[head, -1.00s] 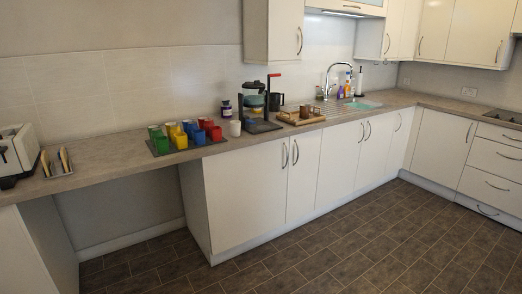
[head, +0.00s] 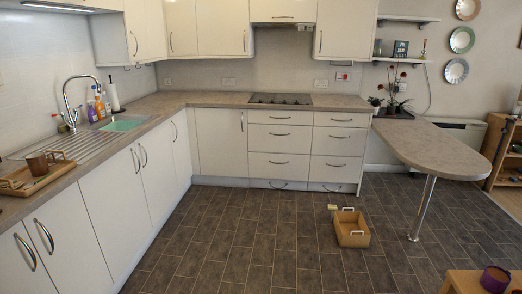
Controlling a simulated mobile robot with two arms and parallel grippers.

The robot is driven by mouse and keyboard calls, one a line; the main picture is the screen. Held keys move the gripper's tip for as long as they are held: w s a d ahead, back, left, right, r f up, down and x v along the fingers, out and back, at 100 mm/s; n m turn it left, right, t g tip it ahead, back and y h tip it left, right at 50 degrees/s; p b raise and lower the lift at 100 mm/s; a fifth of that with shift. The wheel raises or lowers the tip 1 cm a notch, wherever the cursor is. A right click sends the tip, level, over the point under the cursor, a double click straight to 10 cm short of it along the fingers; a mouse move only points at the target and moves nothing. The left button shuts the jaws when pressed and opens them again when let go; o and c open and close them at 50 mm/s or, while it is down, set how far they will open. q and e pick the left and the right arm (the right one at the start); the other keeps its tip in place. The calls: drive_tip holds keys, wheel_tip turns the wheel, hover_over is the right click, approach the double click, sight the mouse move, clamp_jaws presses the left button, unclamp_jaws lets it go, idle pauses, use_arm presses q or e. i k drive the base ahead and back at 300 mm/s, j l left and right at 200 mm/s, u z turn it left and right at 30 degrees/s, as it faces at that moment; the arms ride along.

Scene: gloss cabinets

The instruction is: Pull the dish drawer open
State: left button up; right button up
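White gloss drawers with curved metal handles stand in two side-by-side stacks across the room. The left stack has a top drawer (head: 265,117), a middle drawer (head: 262,138) and a bottom drawer (head: 262,168). The right stack has a top drawer (head: 327,119), a middle drawer (head: 325,143) and a bottom drawer (head: 322,174). All look shut. I cannot tell which one is the dish drawer. Neither of my grippers is in view.
A wooden box (head: 352,237) with handles lies on the floor before the right stack. A rounded peninsula (head: 445,150) on a metal leg stands at right. A low table (head: 460,284) shows at lower right. The tiled floor (head: 240,240) between is mostly clear.

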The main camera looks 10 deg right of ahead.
sight(261, 165)
drive_tip(key=i+z, duration=0.45)
drive_tip(key=i, duration=1.6)
drive_tip(key=i+u, duration=0.15)
drive_tip(key=i, duration=0.3)
drive_tip(key=i+l+u, duration=0.15)
drive_tip(key=i, duration=0.3)
drive_tip(key=i+u, duration=0.2)
drive_tip(key=i, duration=0.25)
drive_tip(key=i+l+u, duration=0.15)
drive_tip(key=i, duration=0.25)
drive_tip(key=i+l+u, duration=0.15)
drive_tip(key=i+l, duration=0.2)
drive_tip(key=i, duration=0.05)
